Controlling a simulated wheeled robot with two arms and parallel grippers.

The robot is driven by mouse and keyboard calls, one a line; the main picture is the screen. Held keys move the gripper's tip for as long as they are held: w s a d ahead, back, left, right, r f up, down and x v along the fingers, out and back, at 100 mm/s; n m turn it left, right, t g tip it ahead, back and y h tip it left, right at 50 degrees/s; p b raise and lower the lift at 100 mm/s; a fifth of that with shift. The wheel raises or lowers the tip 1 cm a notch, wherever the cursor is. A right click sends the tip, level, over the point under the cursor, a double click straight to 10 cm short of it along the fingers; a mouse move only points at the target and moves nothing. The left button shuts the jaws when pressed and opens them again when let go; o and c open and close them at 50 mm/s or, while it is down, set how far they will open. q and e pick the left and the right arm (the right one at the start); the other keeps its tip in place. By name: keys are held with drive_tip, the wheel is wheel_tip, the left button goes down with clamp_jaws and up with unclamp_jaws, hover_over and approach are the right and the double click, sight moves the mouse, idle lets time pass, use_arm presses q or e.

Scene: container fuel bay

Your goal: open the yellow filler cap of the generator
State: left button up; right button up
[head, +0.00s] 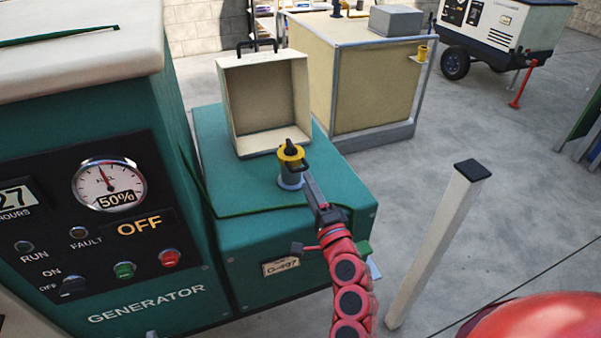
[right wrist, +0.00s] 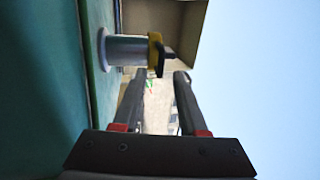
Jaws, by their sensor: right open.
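The yellow filler cap (head: 293,153) with a dark top sits on a grey filler neck (head: 289,182) on the generator's low green ledge (head: 222,150). In the right wrist view the cap (right wrist: 155,50) is at the end of the neck (right wrist: 124,49), just beyond the fingertips. My right gripper (head: 309,184) is close to the cap on its near right side. In the right wrist view its fingers (right wrist: 162,75) are apart with nothing between them at the tips. I cannot tell whether a finger touches the cap. My left gripper is not in view.
An open cream hood (head: 230,100) stands behind the cap. The generator's control panel (head: 95,215) is at left, reading OFF and 50%. A cream post (head: 437,245) stands on the right. A beige tank (head: 375,90) is behind. Grey floor is free beyond the post.

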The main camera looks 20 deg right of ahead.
sight(301, 170)
drive_tip(key=w, duration=0.2)
drive_tip(key=w+r, duration=0.1)
drive_tip(key=w, duration=0.1)
drive_tip(key=shift+w, duration=0.25)
drive_tip(key=shift+w+a, duration=0.1)
drive_tip(key=shift+w, duration=0.5)
clamp_jaws()
idle(0.7)
